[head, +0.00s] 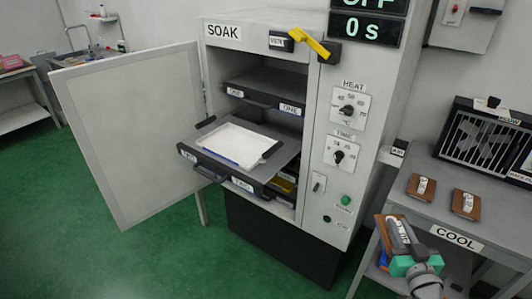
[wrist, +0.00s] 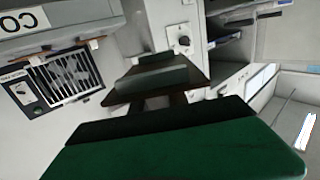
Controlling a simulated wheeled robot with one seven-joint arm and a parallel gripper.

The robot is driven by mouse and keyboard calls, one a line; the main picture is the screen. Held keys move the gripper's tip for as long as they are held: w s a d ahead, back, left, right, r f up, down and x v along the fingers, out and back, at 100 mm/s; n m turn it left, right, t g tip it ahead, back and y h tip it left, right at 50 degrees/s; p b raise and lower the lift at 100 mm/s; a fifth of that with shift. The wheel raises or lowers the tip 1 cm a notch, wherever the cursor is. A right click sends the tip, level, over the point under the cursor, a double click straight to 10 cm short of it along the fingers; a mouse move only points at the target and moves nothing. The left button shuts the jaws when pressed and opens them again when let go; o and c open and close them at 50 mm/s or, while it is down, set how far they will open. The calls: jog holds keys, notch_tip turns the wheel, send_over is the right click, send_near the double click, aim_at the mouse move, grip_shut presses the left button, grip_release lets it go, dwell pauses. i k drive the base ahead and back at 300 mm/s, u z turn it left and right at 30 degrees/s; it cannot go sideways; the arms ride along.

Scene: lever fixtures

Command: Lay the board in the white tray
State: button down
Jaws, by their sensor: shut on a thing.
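A brown board (head: 381,234) is held in my gripper (head: 401,240) at the lower right of the head view, beside the front of the COOL table. In the wrist view the board (wrist: 125,97) sits between the green-padded fingers of my gripper (wrist: 160,96), which are shut on it. The white tray (head: 228,145) lies on a pulled-out shelf of the SOAK cabinet, left of and apart from my gripper. The tray looks empty. The fingers hide part of the board.
The cabinet door (head: 130,135) stands open to the left. An upper shelf (head: 265,97) sits above the tray's shelf (head: 262,180). Two other brown boards (head: 421,187) (head: 465,203) lie on the COOL table (head: 495,225), with a fan (head: 485,142) behind. Green floor is clear in front.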

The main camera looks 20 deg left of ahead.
aim_at(218, 141)
jog(key=u, duration=3.05)
jog(key=i, duration=2.4)
jog(key=z, duration=1.95)
jog(key=i, duration=1)
